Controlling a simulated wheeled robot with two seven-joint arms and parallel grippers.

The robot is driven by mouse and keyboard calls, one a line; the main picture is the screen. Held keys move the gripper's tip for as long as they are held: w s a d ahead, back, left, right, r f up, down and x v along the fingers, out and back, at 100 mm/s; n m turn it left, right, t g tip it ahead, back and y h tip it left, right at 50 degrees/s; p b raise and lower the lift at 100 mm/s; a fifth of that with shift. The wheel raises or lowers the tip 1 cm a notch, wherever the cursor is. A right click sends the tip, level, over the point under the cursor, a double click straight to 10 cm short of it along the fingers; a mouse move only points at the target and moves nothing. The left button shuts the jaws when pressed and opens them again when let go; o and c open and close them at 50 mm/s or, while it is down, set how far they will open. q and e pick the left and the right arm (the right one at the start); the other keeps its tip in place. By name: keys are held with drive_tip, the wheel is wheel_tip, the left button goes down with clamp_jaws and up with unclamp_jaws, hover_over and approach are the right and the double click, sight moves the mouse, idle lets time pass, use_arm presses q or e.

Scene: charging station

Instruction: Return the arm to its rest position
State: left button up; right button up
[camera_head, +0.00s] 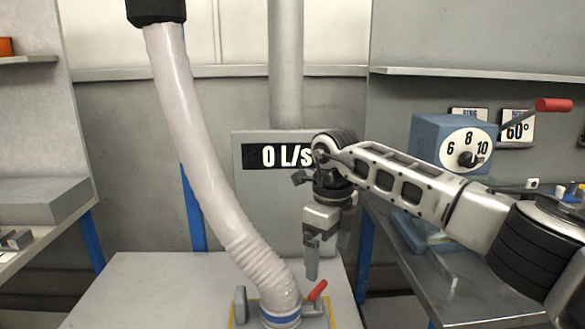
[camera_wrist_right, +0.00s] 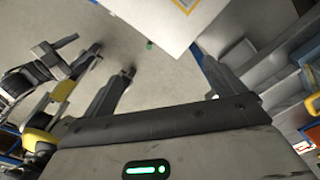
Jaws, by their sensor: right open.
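My right arm (camera_head: 415,185) comes in from the right and is bent at a dark joint in the middle of the head view. My right gripper (camera_head: 322,260) hangs from it, pointing down, in front of the grey panel with the "0 L/s" display (camera_head: 262,156). In the right wrist view the gripper (camera_wrist_right: 165,65) shows its two fingers spread apart with nothing between them. The floor and a pale box corner lie beyond them. My left gripper does not show in the head view.
A thick pale hose (camera_head: 200,145) runs down to a blue-ringed coupling (camera_head: 281,315) with a red-handled lever (camera_head: 317,290), left of the gripper. A blue dial box (camera_head: 432,137) with a red-handled crank stands on the right metal bench (camera_head: 480,300), close behind my arm.

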drive_tip(key=s+a+f+g+y, duration=0.3)
drive_tip(key=s+a+f+y, duration=0.4)
drive_tip(key=a, duration=0.5)
drive_tip(key=s+a+r+m+y, duration=0.5)
drive_tip(key=s+a+m+y, duration=0.3)
drive_tip(key=y, duration=0.4)
drive_tip(key=w+d+f+m+t+h, duration=0.1)
drive_tip(key=d+f+m+t+h, duration=0.2)
drive_tip(key=d+m+t, duration=0.55)
drive_tip(key=w+d+f+m+t+h, duration=0.1)
drive_tip(key=d+f+m+t+h, duration=0.15)
drive_tip(key=m+t, duration=1.05)
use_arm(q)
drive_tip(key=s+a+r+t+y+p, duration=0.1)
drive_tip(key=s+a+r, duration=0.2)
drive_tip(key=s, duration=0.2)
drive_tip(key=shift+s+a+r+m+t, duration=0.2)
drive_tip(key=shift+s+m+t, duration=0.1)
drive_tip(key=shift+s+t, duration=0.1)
use_arm(e)
drive_tip(key=s+d+f+m+g+h, duration=0.8)
drive_tip(key=s+d+f+m+h, duration=0.2)
drive_tip(key=s+d+f+m, duration=0.3)
drive_tip(key=d+f+m, duration=0.2)
drive_tip(key=d, duration=0.1)
drive_tip(key=shift+s+f, duration=0.3)
drive_tip(key=shift+f, duration=0.05)
